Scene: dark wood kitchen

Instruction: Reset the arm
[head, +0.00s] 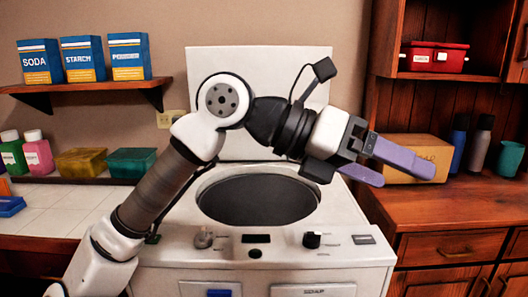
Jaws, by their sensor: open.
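My arm rises from the lower left of the head view and bends to the right in front of a white top-loading washer (350,237). My gripper (408,172) is at the right end of the arm, above the washer's right side. Its two purple fingers are spread apart, with nothing visible between them. The washer's lid (290,62) stands upright behind the arm. The round dark opening (258,200) of the washer lies below the arm.
A cardboard box (412,160), bottles and a cup (509,158) stand on the wooden counter at right. A red case (434,58) sits on a shelf above. SODA (40,64) and STARCH boxes stand on the left shelf (95,86). Coloured bottles and bins (131,161) stand below.

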